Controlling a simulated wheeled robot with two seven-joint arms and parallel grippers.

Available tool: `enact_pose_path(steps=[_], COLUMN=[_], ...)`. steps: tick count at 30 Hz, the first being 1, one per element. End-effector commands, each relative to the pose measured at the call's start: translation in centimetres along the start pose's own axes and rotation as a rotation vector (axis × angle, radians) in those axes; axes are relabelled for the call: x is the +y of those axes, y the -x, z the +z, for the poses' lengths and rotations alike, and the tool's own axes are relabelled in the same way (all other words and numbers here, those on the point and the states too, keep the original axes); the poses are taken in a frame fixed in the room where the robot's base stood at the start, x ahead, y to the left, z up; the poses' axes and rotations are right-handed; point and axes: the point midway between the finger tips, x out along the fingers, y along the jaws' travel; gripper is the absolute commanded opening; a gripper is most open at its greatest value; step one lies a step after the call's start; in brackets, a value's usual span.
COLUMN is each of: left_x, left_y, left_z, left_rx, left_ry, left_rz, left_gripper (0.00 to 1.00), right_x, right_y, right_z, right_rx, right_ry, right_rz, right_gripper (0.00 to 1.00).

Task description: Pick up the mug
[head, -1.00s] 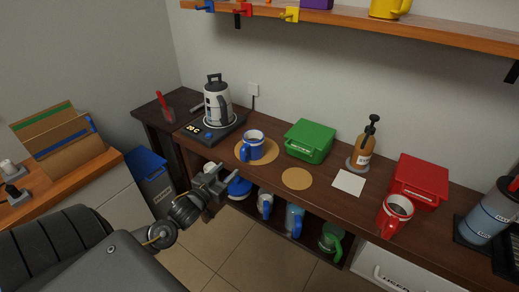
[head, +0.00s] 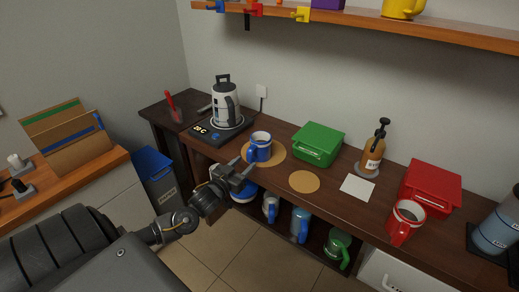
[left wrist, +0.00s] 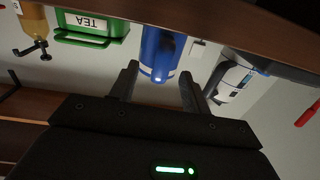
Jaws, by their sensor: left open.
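A blue mug (head: 259,150) stands upright on a round cork mat (head: 278,155) on the dark wooden counter, left of the green box. My left gripper (head: 242,172) is open and empty at the counter's front edge, just in front of the mug. In the left wrist view, which is upside down, the mug (left wrist: 160,50) shows ahead, between the two spread fingers (left wrist: 158,80). I cannot tell whether the fingertips have reached its sides. A red mug (head: 404,222) stands farther right on the counter. My right gripper is not in view.
A kettle (head: 226,104) on its base is behind left of the blue mug; a green TEA box (head: 318,144) is to its right. A bare cork mat (head: 304,182), white square (head: 357,188), syrup bottle (head: 373,155) and red box (head: 431,188) follow. Cups fill the shelf below.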

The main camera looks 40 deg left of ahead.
Motion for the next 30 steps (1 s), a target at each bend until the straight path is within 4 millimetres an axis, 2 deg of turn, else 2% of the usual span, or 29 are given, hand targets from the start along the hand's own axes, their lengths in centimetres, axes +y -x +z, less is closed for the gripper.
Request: enact_pose_path(steps=[6,9,18,27,30], left_x=[-0.4,-0.4,-0.3,-0.3,-0.3], left_y=[-3.3,-4.3,-4.8,-4.8,-4.8], left_z=[-0.1,-0.1,0.0,0.0,0.0], left_rx=[0.003,0.002,0.001,0.001,0.001], left_ry=[-0.001,-0.001,-0.001,-0.001,-0.001], left_rz=[-0.001,0.0,0.0,0.0,0.0], left_gripper=[0.47,0.47,0.47,0.09,0.0], right_x=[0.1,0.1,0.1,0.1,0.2], right_y=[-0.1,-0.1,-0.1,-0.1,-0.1], right_z=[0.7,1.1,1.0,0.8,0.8], right_rx=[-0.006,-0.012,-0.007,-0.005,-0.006], right_ry=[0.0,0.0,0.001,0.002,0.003], right_rz=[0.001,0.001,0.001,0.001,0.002], right_gripper=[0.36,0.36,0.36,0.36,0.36])
